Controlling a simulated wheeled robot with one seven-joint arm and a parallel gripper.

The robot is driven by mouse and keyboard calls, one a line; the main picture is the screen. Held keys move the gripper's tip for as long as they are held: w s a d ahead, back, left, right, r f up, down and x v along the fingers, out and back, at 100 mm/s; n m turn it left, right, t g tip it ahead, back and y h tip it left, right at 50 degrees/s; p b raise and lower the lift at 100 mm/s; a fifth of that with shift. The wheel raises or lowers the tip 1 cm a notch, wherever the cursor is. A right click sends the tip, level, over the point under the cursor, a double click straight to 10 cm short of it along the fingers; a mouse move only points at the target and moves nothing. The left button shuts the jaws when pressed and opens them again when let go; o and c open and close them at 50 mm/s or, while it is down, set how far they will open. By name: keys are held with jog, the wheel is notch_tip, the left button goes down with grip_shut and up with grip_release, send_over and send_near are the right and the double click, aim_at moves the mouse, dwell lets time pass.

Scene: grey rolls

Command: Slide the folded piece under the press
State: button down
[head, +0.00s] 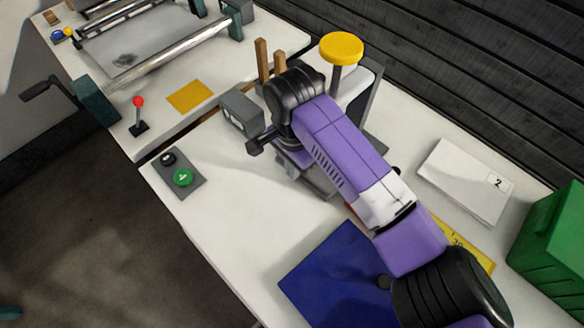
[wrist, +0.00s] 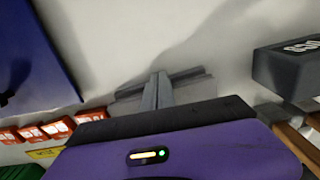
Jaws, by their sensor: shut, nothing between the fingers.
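The press, as far as I can tell, is the grey-framed stand with a yellow round knob (head: 341,48) behind my arm in the head view; my arm hides its lower part. I cannot pick out a folded piece for certain. A flat white stack (head: 452,180) marked 2 lies on the table right of my arm. A dark blue sheet or mat (head: 335,278) lies in front, partly under my arm. In the wrist view my gripper (wrist: 160,82) is shut and empty over the white table. The blue sheet (wrist: 35,60) also shows there at upper left.
A grey display box (head: 241,110) and wooden posts (head: 263,60) stand left of the press. A button panel (head: 180,173) sits at the front edge. A green bin (head: 550,240) is at right. Red-and-white blocks (wrist: 60,127) show in the wrist view. Table left of the blue sheet is clear.

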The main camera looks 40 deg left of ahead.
jog(key=shift+w+a+r+p, duration=0.15)
jog(key=shift+w+r+p, duration=0.3)
jog(key=shift+p, duration=0.65)
jog(key=shift+w+f+p, duration=0.2)
jog(key=shift+w+p, duration=0.05)
jog(key=shift+p, duration=0.5)
jog(key=shift+w+d+f, duration=0.15)
jog(key=shift+d+f, duration=0.15)
jog(key=shift+d, duration=0.05)
